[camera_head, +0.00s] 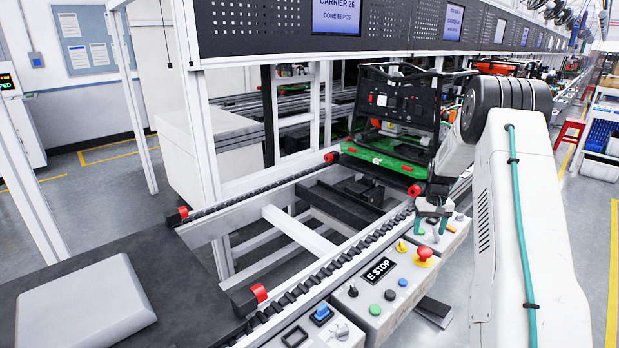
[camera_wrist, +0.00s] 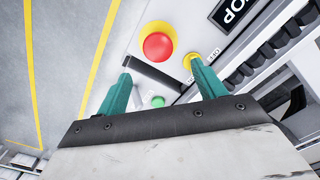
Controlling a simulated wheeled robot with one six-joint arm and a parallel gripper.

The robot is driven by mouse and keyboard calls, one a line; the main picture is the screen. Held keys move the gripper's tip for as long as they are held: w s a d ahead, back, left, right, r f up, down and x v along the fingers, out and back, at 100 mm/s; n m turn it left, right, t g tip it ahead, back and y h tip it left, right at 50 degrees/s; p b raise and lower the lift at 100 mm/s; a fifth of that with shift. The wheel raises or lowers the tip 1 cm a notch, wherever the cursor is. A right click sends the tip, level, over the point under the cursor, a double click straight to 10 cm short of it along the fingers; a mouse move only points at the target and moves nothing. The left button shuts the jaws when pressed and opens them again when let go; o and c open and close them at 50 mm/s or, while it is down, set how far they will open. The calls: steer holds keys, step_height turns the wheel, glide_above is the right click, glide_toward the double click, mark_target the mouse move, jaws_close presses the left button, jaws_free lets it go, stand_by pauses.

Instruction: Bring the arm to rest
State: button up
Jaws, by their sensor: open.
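My gripper (camera_head: 434,221) hangs over the far part of the control box on the conveyor's near rail. In the wrist view its two teal fingers (camera_wrist: 160,88) are apart, with nothing held between them. A red emergency stop button (camera_wrist: 158,46) on a yellow base lies beyond the fingertips in the wrist view. It also shows in the head view (camera_head: 424,254), to the left of my arm. I cannot tell how far the fingertips are above the box.
A green pallet (camera_head: 385,154) with a black-framed machine (camera_head: 395,110) stands on the conveyor behind. An overhead panel (camera_head: 400,25) spans the line. Open floor lies at right.

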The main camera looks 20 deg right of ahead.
steer(key=s+a+r+g, duration=0.1)
steer(key=s+a+r, duration=0.9)
steer(key=a, duration=0.4)
steer(key=s+a+r+g, duration=0.1)
steer(key=s+a+r, duration=0.85)
steer(key=a, duration=0.35)
steer(key=s+a+r+n+t, duration=0.1)
steer(key=s+a+r+n, duration=0.1)
steer(key=s+a+r, duration=0.2)
steer(key=s+a+r+n+t, duration=0.2)
steer(key=s+a+r, duration=0.2)
steer(key=s+a, duration=0.6)
steer(key=s, duration=0.3)
steer(key=shift+r+n, duration=0.15)
steer(key=shift+n, duration=0.15)
